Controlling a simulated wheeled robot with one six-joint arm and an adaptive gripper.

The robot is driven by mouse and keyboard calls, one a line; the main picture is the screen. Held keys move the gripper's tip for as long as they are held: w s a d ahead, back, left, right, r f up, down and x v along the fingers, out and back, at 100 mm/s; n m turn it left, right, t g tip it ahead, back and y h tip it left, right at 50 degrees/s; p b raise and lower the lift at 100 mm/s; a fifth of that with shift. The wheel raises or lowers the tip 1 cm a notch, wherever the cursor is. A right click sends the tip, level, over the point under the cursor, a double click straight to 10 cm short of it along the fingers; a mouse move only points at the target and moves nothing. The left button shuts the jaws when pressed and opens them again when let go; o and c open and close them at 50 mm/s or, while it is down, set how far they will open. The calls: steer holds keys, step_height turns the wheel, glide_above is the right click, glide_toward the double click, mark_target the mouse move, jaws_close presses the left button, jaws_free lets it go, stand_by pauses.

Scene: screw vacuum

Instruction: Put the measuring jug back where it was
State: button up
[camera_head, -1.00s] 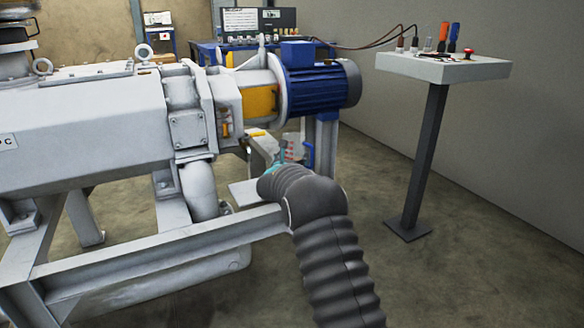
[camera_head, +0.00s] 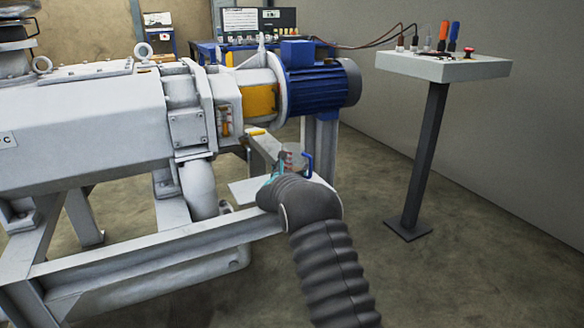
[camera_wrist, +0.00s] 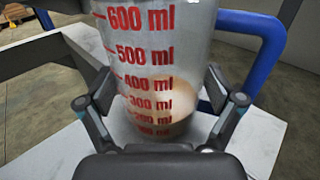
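The measuring jug (camera_wrist: 150,60) is clear with red millilitre marks and a blue handle (camera_wrist: 262,45) on its right. Pale brownish contents show low inside it. My gripper (camera_wrist: 160,90) has one finger on each side of the jug's lower body and is closed on it. The jug stands upright over a pale flat surface (camera_wrist: 48,145); I cannot tell whether its base touches it. In the head view the jug (camera_head: 296,160) is small, beside the pale ledge of the machine frame, partly hidden by my gripper and arm.
The large grey vacuum machine (camera_head: 80,130) fills the left, with a blue motor (camera_head: 320,85) above and behind the jug. Frame beams lie close by. A pedestal table (camera_head: 440,68) with tools stands at right. Floor between is clear.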

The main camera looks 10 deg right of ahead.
stand_by(0.3)
steer(key=shift+r, duration=0.25)
steer(key=v, duration=1.2)
steer(key=shift+f, duration=0.1)
steer(key=s+d+r+m+g+h, duration=0.3)
steer(key=s+d+r+m+g, duration=0.2)
steer(key=s+d+r+m, duration=0.55)
steer(key=s+d+m+g+y, duration=0.1)
steer(key=s+d+m+g, duration=0.15)
steer(key=s, duration=0.55)
steer(key=s+d+m+g, duration=0.2)
steer(key=s+d+m, duration=0.15)
steer(key=s, duration=0.45)
steer(key=s+a+f+m+y, duration=0.1)
steer(key=s+a+m+y, duration=0.2)
steer(key=s, duration=0.6)
steer(key=s+a+m+y, duration=0.3)
steer(key=s+m, duration=0.3)
steer(key=s, duration=0.3)
steer(key=s+a+f+m+y, duration=0.1)
steer(key=s+a+m+y, duration=0.3)
steer(key=s, duration=0.5)
steer(key=shift+s+a+f+m+g, duration=0.2)
steer(key=shift+f+m+g, duration=0.1)
steer(key=shift+m+g, duration=0.2)
